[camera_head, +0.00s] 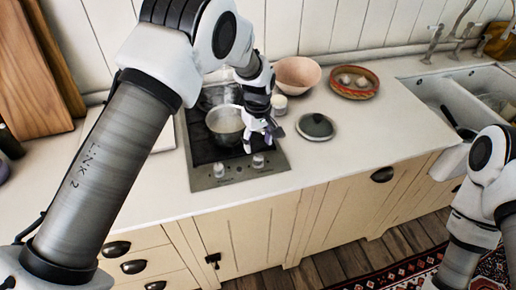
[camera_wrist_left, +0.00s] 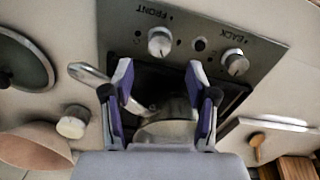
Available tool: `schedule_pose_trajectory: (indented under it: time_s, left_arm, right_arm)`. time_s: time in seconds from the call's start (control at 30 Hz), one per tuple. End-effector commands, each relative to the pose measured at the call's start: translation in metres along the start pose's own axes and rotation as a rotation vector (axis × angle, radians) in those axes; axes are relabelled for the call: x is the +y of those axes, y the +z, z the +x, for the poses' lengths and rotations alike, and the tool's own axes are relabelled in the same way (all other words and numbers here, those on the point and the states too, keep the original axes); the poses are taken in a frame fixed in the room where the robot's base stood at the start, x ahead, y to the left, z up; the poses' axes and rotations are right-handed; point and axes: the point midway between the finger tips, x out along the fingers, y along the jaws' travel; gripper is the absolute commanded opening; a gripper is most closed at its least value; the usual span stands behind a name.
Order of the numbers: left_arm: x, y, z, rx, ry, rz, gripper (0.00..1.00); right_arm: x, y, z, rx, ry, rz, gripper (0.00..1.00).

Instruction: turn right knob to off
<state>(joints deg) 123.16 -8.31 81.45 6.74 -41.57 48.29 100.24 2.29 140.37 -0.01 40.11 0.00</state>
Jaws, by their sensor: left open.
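The right knob (camera_head: 258,160) is a small pale knob on the grey front panel of the cooktop (camera_head: 200,180). In the left wrist view, turned about, this knob (camera_wrist_left: 160,41) sits under the word FRONT. The left knob (camera_head: 219,169) shows in the wrist view (camera_wrist_left: 235,63) near the word BACK. My left gripper (camera_head: 261,140) hangs just behind the right knob, over the pot's right side. In the wrist view its purple-padded fingers (camera_wrist_left: 159,76) are apart and empty, with the knob beyond their tips. My right arm shows at the right edge, but its gripper does not.
A metal pot (camera_head: 226,124) stands on the cooktop, close to my left gripper. A dark lid (camera_head: 316,126), a small white jar (camera_head: 279,104) and a pink bowl (camera_head: 297,74) are to the right. The counter's front right is clear.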

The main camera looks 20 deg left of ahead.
Motion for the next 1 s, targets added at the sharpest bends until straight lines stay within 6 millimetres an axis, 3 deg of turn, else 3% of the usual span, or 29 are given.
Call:
schedule_pose_trajectory:
  time_s: [0.3, 0.57, 0.63, 0.73, 0.77, 1.0]
  left_arm:
    - [-0.001, 0.001, 0.053, -0.003, -0.002, 0.001, 0.58]
    - [0.000, 0.000, 0.059, -0.001, 0.000, 0.002, 0.58]
    - [0.000, 0.000, 0.059, -0.001, 0.000, 0.002, 0.40]
    - [0.000, 0.000, 0.059, -0.001, 0.000, 0.002, 0.05]
    - [0.000, 0.000, 0.059, -0.001, 0.000, 0.002, 0.00]
    - [0.000, 0.000, 0.059, -0.002, 0.000, 0.008, 0.00]
  right_arm:
    - [0.000, 0.000, -0.021, 0.001, 0.000, 0.000, 0.36]
    - [0.000, 0.000, -0.020, 0.000, 0.000, 0.000, 0.36]
    - [0.000, 0.000, -0.020, 0.000, 0.000, 0.000, 0.36]
    - [0.000, 0.000, -0.020, 0.000, 0.000, 0.000, 0.36]
    - [0.000, 0.000, -0.020, 0.000, 0.000, 0.000, 0.36]
    - [0.000, 0.000, -0.020, 0.001, 0.000, 0.000, 0.36]
